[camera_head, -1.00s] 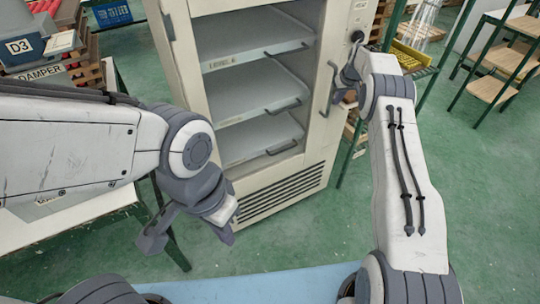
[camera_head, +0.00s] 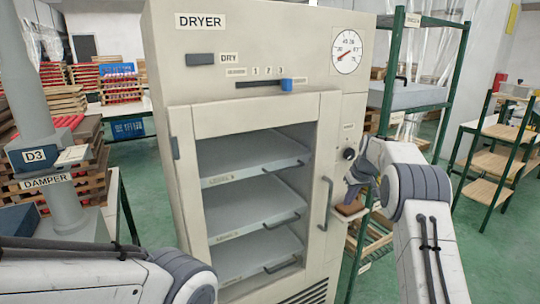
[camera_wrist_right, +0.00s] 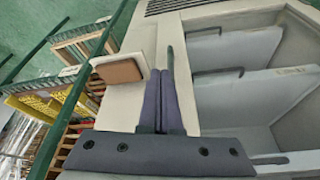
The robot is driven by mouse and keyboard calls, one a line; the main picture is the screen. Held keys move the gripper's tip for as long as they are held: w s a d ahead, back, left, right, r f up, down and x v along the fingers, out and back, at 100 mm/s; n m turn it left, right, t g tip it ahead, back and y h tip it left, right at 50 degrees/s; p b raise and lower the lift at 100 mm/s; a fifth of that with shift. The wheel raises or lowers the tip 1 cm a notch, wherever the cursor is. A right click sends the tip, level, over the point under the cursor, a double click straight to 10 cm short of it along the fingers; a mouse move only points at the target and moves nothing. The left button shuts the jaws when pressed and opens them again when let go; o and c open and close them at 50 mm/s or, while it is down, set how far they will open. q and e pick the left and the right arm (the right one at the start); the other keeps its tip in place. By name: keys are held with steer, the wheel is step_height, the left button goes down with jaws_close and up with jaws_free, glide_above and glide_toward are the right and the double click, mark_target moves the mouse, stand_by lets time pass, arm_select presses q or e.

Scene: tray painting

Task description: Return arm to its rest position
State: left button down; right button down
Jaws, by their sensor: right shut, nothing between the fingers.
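My right arm reaches in from the lower right in the head view. Its gripper (camera_head: 362,182) is beside the right edge of the dryer's front, near a round black knob. In the right wrist view the two fingers (camera_wrist_right: 163,75) lie together, shut and empty. They point along the dryer's pale front, beside a brown pad on a bracket (camera_wrist_right: 118,70). Whether the fingertips touch the dryer, I cannot tell. My left arm shows at the lower left of the head view, but its gripper is below the picture.
The dryer (camera_head: 260,100) stands ahead, with grey shelves (camera_head: 255,205) behind its framed front and a vertical handle (camera_head: 325,203). A green rack (camera_head: 458,70) stands close on its right. A DAMPER post (camera_head: 45,150) and stacked pallets (camera_head: 95,85) are at left.

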steer(key=s+a+r+n+g, duration=0.1)
steer(key=s+a+r, duration=0.1)
steer(key=s+a, duration=0.5)
steer(key=s+a+r+n+y, duration=0.15)
steer(key=s+a, duration=0.25)
steer(key=a, duration=0.6)
steer(key=s+a+r+g+h, duration=0.1)
steer(key=s+a+r, duration=0.2)
steer(key=s+a, duration=0.4)
steer(key=s+a+f+n+g, duration=0.1)
steer(key=s+a, duration=0.3)
steer(key=s, duration=0.4)
steer(key=s+a+n, duration=0.1)
steer(key=s+a, duration=0.2)
steer(key=s, duration=0.6)
steer(key=s+d+f+n+g, duration=0.1)
steer(key=s+d+f, duration=0.1)
steer(key=s, duration=1.1)
steer(key=shift+s+d+f+n, duration=0.2)
steer(key=shift+s+f+n, duration=0.15)
steer(key=shift+f, duration=0.5)
